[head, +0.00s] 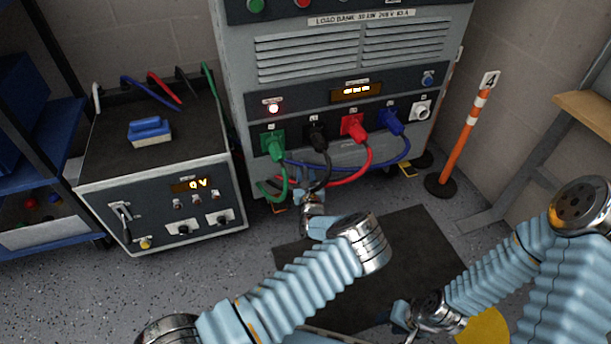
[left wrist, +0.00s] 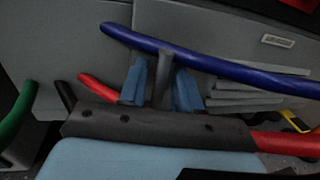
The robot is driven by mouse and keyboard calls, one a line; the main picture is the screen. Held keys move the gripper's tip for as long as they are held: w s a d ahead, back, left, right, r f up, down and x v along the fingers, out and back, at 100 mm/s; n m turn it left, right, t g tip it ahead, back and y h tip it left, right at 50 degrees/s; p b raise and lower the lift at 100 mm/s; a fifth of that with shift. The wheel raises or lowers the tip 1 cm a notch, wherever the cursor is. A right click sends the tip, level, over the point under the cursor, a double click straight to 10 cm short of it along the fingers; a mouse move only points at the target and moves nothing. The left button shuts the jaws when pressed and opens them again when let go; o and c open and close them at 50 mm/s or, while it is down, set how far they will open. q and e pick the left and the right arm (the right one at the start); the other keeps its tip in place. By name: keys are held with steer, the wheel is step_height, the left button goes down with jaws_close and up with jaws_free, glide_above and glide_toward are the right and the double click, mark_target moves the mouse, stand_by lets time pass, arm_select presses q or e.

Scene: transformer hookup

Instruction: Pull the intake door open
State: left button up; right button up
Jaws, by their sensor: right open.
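My left gripper (head: 311,190) is low in front of the grey load bank (head: 243,98), beneath the hanging cables. In the left wrist view its blue fingers (left wrist: 160,88) stand apart on either side of a short upright grey bar (left wrist: 165,68), which looks like a handle. A gap shows between the left finger and the bar. The lower grey front (left wrist: 200,25) behind carries a small label and louvre slats (left wrist: 235,95); I cannot make out the intake door's edges or whether it is ajar. My right gripper (head: 402,318) is open over the floor mat, away from the load bank.
Blue (left wrist: 220,70), red (head: 368,158), black and green cables hang from the load bank's sockets around my left gripper. A grey supply box (head: 160,208) stands left. An orange post (head: 465,140) stands right. A dark mat (head: 410,240) covers the floor in front.

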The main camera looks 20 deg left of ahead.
arm_select(q)
jaws_close()
stand_by(0.3)
